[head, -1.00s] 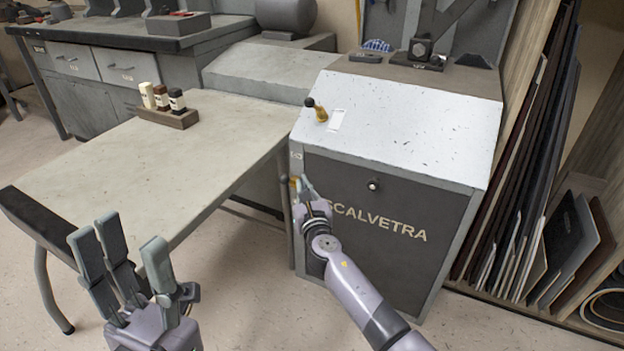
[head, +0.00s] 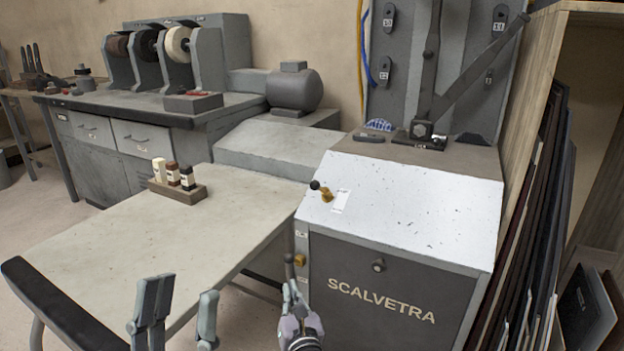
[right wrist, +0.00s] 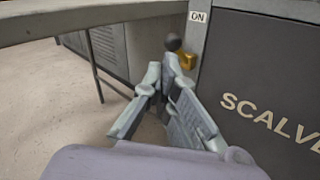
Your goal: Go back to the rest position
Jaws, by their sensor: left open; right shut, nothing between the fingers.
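My left gripper (head: 180,292) is open and empty at the bottom of the head view, with only its fingers showing, in front of the pale table. My right gripper (head: 291,283) is shut with nothing in it, low beside the left front edge of the SCALVETRA machine (head: 400,255). In the right wrist view its fingertips (right wrist: 170,64) meet just below a dark lever knob (right wrist: 173,42) beside a brass fitting (right wrist: 187,60). An ON label (right wrist: 198,17) is above it. I cannot tell whether the fingers touch the lever.
A pale table (head: 130,235) extends left of the machine, with a small bottle rack (head: 178,190) on it. A second knobbed lever (head: 322,191) stands on the machine's sloped top. Dark sheets (head: 530,200) stand in a rack at right. A grinder bench (head: 150,105) is behind.

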